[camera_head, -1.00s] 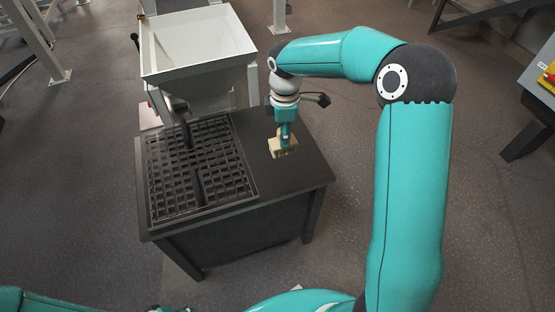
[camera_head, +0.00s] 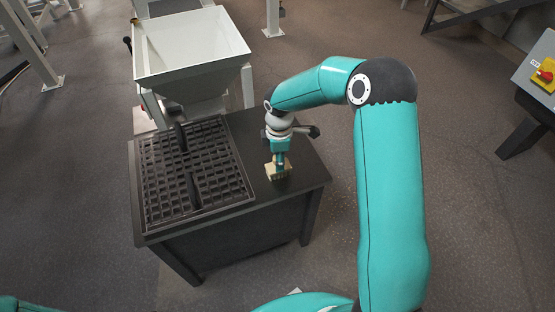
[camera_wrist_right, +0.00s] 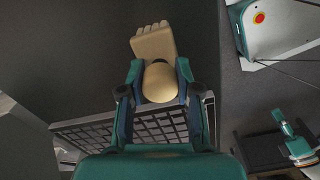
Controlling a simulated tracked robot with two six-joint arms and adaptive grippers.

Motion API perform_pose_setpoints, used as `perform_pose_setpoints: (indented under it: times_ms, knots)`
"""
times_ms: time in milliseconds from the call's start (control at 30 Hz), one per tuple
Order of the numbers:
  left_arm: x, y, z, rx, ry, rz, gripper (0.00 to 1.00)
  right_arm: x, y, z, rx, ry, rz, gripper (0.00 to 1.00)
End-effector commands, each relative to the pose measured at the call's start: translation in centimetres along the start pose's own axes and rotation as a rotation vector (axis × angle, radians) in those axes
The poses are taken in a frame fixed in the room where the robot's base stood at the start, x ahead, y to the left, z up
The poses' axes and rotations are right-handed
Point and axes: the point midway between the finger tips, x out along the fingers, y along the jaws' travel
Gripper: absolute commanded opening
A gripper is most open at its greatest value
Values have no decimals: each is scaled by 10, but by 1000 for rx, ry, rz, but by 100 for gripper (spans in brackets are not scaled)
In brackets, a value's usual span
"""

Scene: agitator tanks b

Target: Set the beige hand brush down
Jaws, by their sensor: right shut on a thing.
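The beige hand brush (camera_head: 279,171) is at the right part of the dark table's (camera_head: 304,184) top, beside the black grate. My right gripper (camera_head: 280,158) points down over it and is shut on it. In the right wrist view the brush (camera_wrist_right: 154,44) sits between the two fingers of my right gripper (camera_wrist_right: 160,84), its rounded knob toward the camera and its bristle end beyond. The brush is very close to the tabletop; I cannot tell whether it touches. My left gripper is out of view.
A black grate (camera_head: 216,150) covers the table's left part, and a white hopper (camera_head: 192,46) stands behind it. Bare tabletop lies around the brush at right. A grey box with a red knob on yellow (camera_head: 543,76) stands at far right.

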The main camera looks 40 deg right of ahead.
Motion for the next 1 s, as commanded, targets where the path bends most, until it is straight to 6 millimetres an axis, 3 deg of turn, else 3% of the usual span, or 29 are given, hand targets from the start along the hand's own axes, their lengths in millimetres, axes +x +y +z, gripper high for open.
perform_pose_setpoints:
  times_ms: [100, 133, 300, 667, 867, 1000]
  knots:
    - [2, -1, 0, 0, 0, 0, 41, 2, 0, 0, -1, 0, 0, 5]
    - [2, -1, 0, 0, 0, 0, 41, 2, 0, 0, -1, 0, 0, 34]
    - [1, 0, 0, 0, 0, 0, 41, 2, 0, 0, -1, 0, 0, 58]
    - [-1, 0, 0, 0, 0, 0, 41, -3, 0, -1, -1, 0, 1, 58]
    - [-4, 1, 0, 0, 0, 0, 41, -29, 1, -1, -1, 1, 3, 58]
    - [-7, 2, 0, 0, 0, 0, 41, -58, 1, -1, -2, 1, 4, 58]
